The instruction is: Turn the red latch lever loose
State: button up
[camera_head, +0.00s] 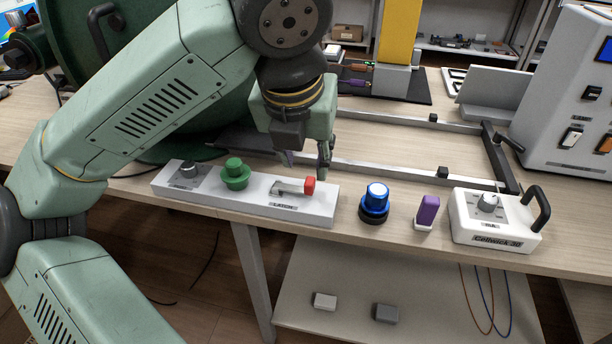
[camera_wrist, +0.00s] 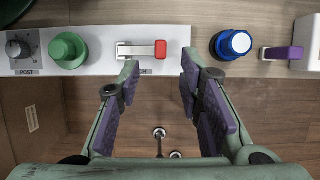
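The latch lever is a pale metal bar with a red tip (camera_head: 309,186), on the right part of a long white control panel (camera_head: 250,207). It points right, and its red tip also shows in the wrist view (camera_wrist: 161,49). My gripper (camera_head: 306,160) is above and just behind the latch in the head view. In the wrist view my gripper (camera_wrist: 158,72) is open, with its purple-padded fingers wide apart. Nothing is between the fingers.
A blue button (camera_head: 375,201), a purple switch (camera_head: 427,212) and a white box with a dial (camera_head: 495,222) stand to the right. A metal frame (camera_head: 400,177) lies behind.

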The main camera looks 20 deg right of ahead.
aim_at(309, 181)
jog(key=x, duration=0.7)
jog(key=shift+d, duration=0.1)
jog(key=shift+c, duration=0.4)
grip_shut()
dwell(0.3)
